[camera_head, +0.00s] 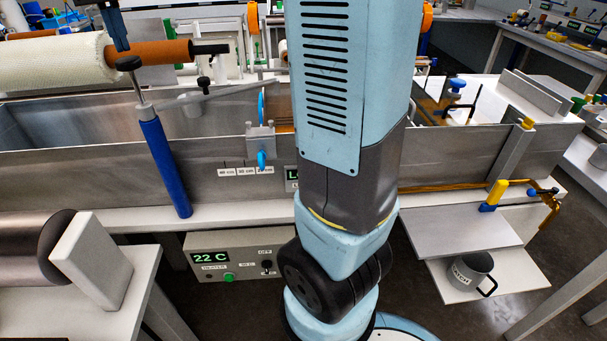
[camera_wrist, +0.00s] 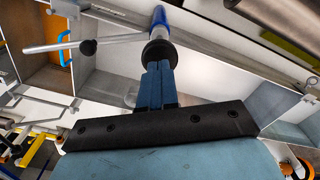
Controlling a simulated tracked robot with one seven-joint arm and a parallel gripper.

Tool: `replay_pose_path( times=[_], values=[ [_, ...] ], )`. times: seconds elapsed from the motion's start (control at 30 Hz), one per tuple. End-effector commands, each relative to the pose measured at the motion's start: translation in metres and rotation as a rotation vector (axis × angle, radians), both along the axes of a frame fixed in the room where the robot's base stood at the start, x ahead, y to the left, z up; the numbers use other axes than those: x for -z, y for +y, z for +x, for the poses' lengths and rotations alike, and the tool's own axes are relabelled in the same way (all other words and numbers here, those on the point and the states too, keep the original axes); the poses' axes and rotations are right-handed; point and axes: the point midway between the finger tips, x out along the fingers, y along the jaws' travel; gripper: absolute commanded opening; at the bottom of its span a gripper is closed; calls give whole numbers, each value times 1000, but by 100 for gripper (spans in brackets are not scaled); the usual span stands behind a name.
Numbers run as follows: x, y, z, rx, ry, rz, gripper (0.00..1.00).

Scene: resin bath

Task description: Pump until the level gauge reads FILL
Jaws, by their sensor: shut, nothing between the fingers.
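The hand pump has a slanted blue barrel (camera_head: 166,168) on the front of the steel bath, with a silver rod and a black knob (camera_head: 128,63) on top. In the wrist view, the pump's blue barrel (camera_wrist: 160,17) and knob (camera_wrist: 157,51) lie straight beyond my fingertips. My gripper (camera_wrist: 158,66) is shut and empty, its blue fingers together. In the head view, its fingertips (camera_head: 122,46) are just above the knob; I cannot tell whether they touch it. A display (camera_head: 291,179) on the bath front, likely the level gauge, is mostly hidden by my arm; only an "L" shows.
A silver lever with a black ball (camera_head: 203,84) runs over the bath (camera_head: 90,180). A white roll (camera_head: 55,62) lies at upper left. A control box (camera_head: 230,262) below reads 22 C. A grey mug (camera_head: 470,272) stands on a low shelf at right.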

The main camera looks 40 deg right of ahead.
Motion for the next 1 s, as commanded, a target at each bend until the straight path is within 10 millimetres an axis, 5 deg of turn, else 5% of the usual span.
replay_pose_path(
  times=[0.17, 0.7, 1.0],
  values=[
    [-2, 0, 0, 0, -1, 0, 0],
    [-58, 0, 0, 0, -1, 0, 0],
    [-60, 0, 0, 0, 0, 0, 0]
  ],
)
